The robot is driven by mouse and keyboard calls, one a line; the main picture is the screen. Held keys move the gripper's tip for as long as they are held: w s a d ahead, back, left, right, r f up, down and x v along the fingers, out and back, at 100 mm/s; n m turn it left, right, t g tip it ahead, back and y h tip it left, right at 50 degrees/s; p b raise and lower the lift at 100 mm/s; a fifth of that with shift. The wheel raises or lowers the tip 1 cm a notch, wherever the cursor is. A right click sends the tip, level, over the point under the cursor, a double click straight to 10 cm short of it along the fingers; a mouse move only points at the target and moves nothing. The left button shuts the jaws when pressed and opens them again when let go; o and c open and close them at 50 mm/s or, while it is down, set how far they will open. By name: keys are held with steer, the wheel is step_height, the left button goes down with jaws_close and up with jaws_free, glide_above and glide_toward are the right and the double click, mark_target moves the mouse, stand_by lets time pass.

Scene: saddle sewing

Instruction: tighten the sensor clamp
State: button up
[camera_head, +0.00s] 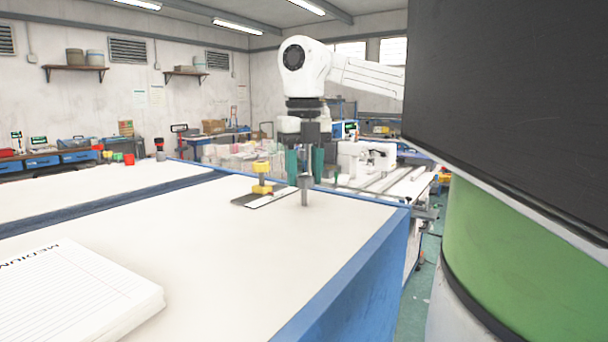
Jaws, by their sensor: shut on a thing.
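My gripper (305,168) hangs from the white arm above the far right part of the white tabletop, with teal fingers pointing down. It is shut on a slim grey upright piece (305,190), whose lower end shows below the fingers, at or just above the tabletop. I cannot tell whether that end touches. Just left of it stands a yellow knobbed piece (262,185), apparently the sensor clamp, on a flat plate with dark and pale parts (249,200). The yellow piece and the gripper look apart. Fine details of the clamp are too small to tell.
A white pad marked "MEDIUM" (75,292) lies at the near left of the blue-edged table (210,245). Small coloured items, including a red one (129,159), stand beyond the far left edge. A white sewing machine (366,157) stands behind. The middle tabletop is clear.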

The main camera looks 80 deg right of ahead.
mark_target(304, 177)
steer(key=shift+r+m, duration=0.1)
steer(key=shift+m, duration=0.5)
steer(key=o, duration=1.1)
steer(key=shift+c, duration=0.2)
step_height(304, 177, up, 11)
steer(key=shift+f, duration=0.2)
